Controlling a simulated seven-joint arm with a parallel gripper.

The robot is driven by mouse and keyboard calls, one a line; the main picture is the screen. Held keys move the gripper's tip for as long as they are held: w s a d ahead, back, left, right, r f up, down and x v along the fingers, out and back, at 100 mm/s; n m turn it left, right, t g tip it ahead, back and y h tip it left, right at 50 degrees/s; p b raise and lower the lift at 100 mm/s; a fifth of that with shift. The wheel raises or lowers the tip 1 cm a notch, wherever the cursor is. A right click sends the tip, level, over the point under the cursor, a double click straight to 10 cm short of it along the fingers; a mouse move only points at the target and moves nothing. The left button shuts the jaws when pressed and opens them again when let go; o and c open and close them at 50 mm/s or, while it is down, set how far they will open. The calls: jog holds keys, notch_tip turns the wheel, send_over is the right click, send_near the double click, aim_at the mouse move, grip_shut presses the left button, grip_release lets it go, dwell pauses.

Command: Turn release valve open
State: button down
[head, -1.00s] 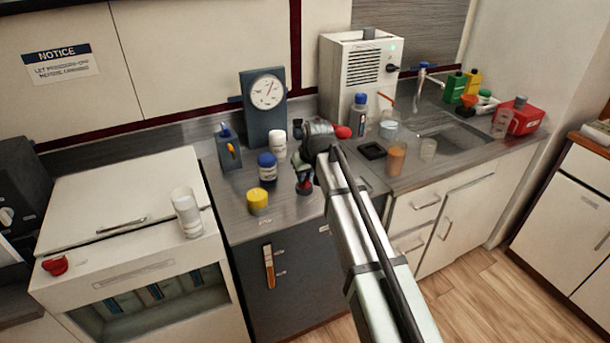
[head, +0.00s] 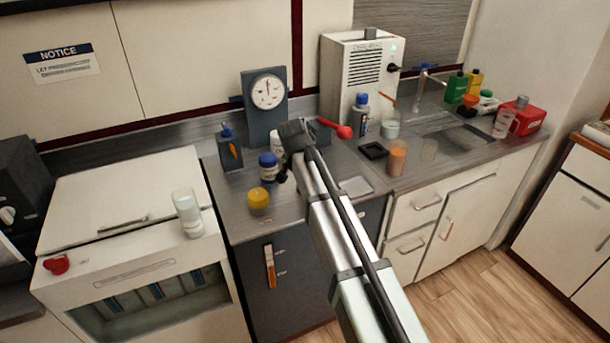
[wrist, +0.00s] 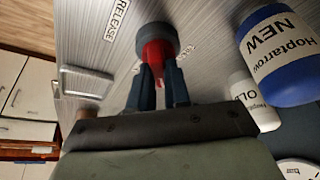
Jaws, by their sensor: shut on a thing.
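The release valve (wrist: 158,52) shows in the wrist view as a red handle with a dark grey round part at its far end. It sits on the metal counter beside the printed word RELEASE (wrist: 118,20). My gripper (wrist: 159,78) has its two dark fingers on either side of the red handle and is shut on it. In the head view my arm hides the valve and the fingertips. A dial gauge (head: 268,92) stands at the back of the counter, its needle pointing about straight up.
A red-knobbed lever (head: 344,131) sticks out behind my arm. An orange beaker (head: 397,160) stands to the right.

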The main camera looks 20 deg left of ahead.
jog(key=m, duration=0.1)
jog(key=m+h, duration=0.1)
jog(key=m, duration=0.2)
jog(key=shift+w+a+m+h, duration=0.15)
jog(key=shift+a+m+h, duration=0.15)
jog(key=shift+h, duration=0.1)
jog(key=shift+m+g+h, duration=0.5)
jog(key=shift+m+h, duration=0.1)
jog(key=shift+m, duration=1.3)
jog(key=shift+d, duration=0.1)
jog(key=c, duration=1.1)
grip_release()
jog(key=shift+r, duration=0.1)
jog(key=v, duration=1.3)
jog(key=shift+r, duration=0.35)
